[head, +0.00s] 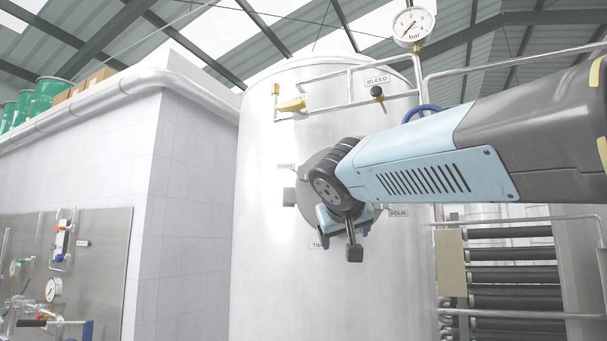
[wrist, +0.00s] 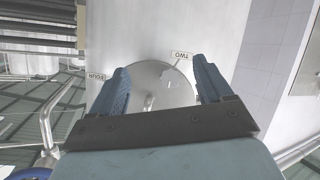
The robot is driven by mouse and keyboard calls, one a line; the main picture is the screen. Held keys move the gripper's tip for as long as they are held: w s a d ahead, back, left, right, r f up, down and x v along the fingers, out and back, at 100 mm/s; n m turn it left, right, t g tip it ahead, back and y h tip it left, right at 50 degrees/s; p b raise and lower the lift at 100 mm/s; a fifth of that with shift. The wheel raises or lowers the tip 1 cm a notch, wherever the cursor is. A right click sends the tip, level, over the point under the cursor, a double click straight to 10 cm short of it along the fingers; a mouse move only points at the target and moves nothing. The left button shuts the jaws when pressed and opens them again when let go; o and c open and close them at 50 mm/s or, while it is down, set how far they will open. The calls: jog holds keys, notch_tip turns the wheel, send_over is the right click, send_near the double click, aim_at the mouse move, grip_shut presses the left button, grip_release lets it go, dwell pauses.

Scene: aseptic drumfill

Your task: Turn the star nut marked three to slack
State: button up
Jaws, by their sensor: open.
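A round manway lid (head: 312,180) sits on the front of the large steel tank (head: 265,235), mostly behind my arm in the head view. The label THREE (head: 286,166) is at the lid's upper left; I cannot make out its star nut. Labels TWO (head: 317,245) and FOUR (head: 398,213) are below and to the right. In the wrist view the lid (wrist: 150,78) appears between my fingers, with labels TWO (wrist: 182,54) and FOUR (wrist: 97,76) near its rim; THREE is not seen there. My gripper (wrist: 160,64) is open, with nothing seen between its fingers, in front of the lid.
A small grey block (head: 289,197) juts out left of the lid. A white tiled wall (head: 190,190) stands left; horizontal pipes (head: 515,277) lie right.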

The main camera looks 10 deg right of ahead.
aim_at(305, 172)
jog(key=w+a+r+t, duration=0.2)
jog(key=w+a+r, duration=0.15)
jog(key=r, duration=0.55)
jog(key=w+a+r+t, duration=0.2)
jog(key=a+r+t, duration=0.15)
jog(key=r, duration=0.45)
jog(key=shift+g, duration=0.35)
jog(key=x, duration=1.3)
jog(key=shift+w+a+r, duration=0.1)
jog(key=shift+w+a, duration=0.15)
jog(key=shift+c, duration=0.3)
jog(key=c, duration=1)
jog(key=shift+o, duration=0.2)
jog(key=shift+n, duration=0.3)
